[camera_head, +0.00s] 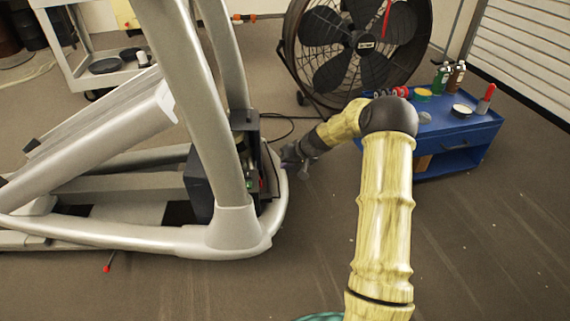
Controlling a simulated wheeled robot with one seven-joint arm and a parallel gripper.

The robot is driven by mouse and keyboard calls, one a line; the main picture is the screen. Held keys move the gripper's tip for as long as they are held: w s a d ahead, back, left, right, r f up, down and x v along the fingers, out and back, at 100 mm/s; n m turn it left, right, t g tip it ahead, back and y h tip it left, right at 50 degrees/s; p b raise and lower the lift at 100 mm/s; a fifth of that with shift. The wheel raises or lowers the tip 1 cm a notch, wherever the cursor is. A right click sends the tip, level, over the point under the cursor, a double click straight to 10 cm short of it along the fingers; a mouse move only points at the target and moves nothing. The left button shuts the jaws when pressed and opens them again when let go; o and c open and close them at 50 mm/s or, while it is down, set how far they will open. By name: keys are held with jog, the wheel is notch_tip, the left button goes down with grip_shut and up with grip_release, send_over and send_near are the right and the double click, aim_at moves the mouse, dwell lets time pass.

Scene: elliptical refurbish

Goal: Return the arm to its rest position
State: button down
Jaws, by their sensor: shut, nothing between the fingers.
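My arm, in a yellow cover, reaches forward from the bottom of the head view and bends left at a dark elbow. My gripper (290,158) is at its far end, small and dark, beside the front end of the grey elliptical machine (235,228). It is shut with nothing visible in it. I cannot tell whether it touches the machine. The machine's opened front shows a dark housing (202,190) with inner parts, just left of my gripper.
A blue cart (462,143) with bottles and small tools stands right of my arm. A large black fan (355,45) is behind. A white shelf cart (75,62) is at back left. A red-tipped tool (107,267) lies on the floor. The floor at right front is clear.

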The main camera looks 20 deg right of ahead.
dwell(0.3)
jog(key=s+a+r+g+h+p, duration=0.15)
jog(key=s+r+p, duration=0.35)
jog(key=s+r, duration=0.5)
jog(key=s+a+r+g+h+p, duration=0.15)
jog(key=s+a+r+p, duration=0.35)
jog(key=s, duration=0.8)
jog(key=s+r+h+p, duration=0.2)
jog(key=s+r+p, duration=0.2)
jog(key=s+r, duration=0.7)
notch_tip(320, 180, up, 36)
jog(key=p, duration=3.7)
jog(key=shift+s+n, duration=0.25)
jog(key=shift+n, duration=0.05)
jog(key=shift+d, duration=0.1)
